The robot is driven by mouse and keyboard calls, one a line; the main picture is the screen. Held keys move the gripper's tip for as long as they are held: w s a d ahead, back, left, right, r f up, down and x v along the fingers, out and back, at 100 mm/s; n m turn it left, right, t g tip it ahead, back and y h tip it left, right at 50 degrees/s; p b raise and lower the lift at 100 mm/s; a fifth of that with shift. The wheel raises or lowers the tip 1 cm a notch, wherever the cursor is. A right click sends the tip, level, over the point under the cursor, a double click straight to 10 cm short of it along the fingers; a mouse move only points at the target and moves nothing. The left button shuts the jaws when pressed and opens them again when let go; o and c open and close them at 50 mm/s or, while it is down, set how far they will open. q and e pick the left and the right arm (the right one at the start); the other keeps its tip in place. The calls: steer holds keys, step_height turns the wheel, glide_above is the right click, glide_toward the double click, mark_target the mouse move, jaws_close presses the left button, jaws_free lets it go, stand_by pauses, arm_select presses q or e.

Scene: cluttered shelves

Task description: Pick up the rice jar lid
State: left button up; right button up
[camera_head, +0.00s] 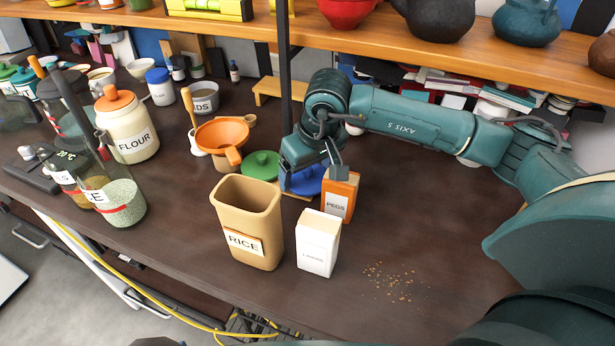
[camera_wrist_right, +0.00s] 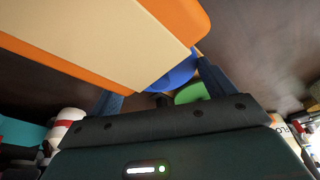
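The tan RICE jar (camera_head: 248,215) stands open near the front of the counter. Behind it lie a round green lid (camera_head: 262,164) and a blue lid (camera_head: 305,184); I cannot tell from markings which is the rice jar's. My right gripper (camera_head: 313,178) is open, low over the blue lid, partly hiding it. In the right wrist view the blue lid (camera_wrist_right: 176,73) and green lid (camera_wrist_right: 192,93) show between and beyond the spread fingers (camera_wrist_right: 160,90). Whether the fingers touch the blue lid is unclear. My left gripper is not in view.
An orange PEGS box (camera_head: 338,196) stands right beside my right gripper and fills the top of the wrist view (camera_wrist_right: 110,45). A white box (camera_head: 318,243) stands in front. An orange funnel (camera_head: 222,138) is to the left. Brown crumbs (camera_head: 392,280) lie on otherwise clear counter at right.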

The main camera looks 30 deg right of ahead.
steer(key=c, duration=0.4)
